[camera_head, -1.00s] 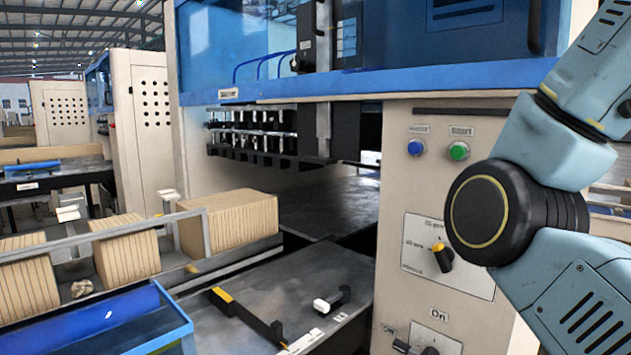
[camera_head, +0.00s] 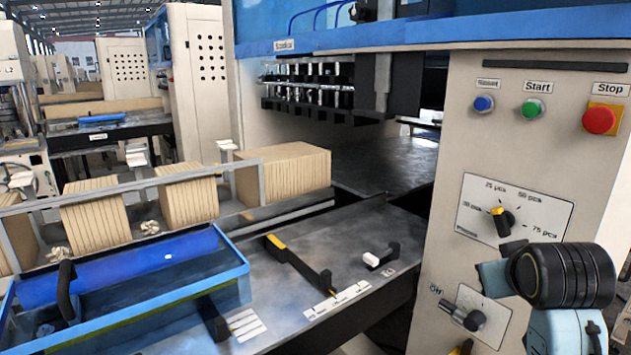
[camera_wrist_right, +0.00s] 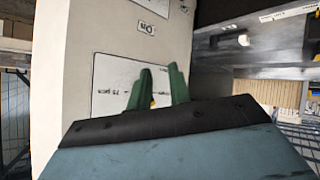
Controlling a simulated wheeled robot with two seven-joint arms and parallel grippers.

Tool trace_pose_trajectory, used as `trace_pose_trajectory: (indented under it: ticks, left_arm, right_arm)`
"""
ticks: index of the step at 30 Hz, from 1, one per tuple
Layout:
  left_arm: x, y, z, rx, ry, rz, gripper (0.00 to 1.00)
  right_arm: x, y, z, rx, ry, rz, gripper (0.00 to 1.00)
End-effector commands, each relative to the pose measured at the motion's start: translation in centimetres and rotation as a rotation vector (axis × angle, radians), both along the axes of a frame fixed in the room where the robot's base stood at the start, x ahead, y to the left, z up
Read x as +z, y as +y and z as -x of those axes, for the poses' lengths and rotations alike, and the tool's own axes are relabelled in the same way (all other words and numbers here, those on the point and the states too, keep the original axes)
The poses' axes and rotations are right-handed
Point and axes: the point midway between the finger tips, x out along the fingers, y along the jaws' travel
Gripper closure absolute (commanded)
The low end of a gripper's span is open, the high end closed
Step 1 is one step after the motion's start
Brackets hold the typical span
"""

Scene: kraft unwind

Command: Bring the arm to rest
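My right arm (camera_head: 562,280) is low at the right edge in the head view, in front of the machine's control panel. My left gripper is in neither view.
The panel has a blue button (camera_head: 483,104), green Start button (camera_head: 531,108), red Stop button (camera_head: 599,119), selector knob (camera_head: 504,222) pointing up and slightly left, and a lower switch (camera_head: 474,320). A blue-rimmed tray (camera_head: 222,265) and cardboard stacks (camera_head: 284,172) are on the left.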

Motion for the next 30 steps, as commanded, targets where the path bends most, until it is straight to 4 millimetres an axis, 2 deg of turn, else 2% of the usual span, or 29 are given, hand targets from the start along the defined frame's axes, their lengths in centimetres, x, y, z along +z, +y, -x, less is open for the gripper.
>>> trace_pose_trajectory:
  ticks: [1,3,8,12,15,18,27,30]
  left_arm:
    - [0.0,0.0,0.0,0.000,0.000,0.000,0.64]
    - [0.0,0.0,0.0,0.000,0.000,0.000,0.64]
    - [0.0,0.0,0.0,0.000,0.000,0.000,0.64]
    - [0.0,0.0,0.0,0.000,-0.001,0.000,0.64]
    - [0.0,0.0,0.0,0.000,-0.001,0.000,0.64]
    - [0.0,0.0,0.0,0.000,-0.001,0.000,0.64]
    - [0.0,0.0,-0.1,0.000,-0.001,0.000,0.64]
    - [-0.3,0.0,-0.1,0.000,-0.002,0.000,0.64]
  right_arm:
    - [-3.2,0.5,1.2,0.014,0.052,-0.002,0.80]
    - [-6.8,1.3,2.9,0.036,0.109,-0.012,0.80]
    - [-14.2,3.1,8.0,0.083,0.240,-0.044,0.80]
    - [-19.7,4.8,13.4,0.120,0.356,-0.086,0.80]
    - [-22.4,5.9,17.1,0.141,0.429,-0.118,0.80]
    - [-24.3,6.8,20.3,0.158,0.486,-0.148,0.80]
    - [-27.6,8.9,28.4,0.183,0.630,-0.228,0.80]
    - [-30.5,8.9,27.3,0.182,0.635,-0.226,0.80]
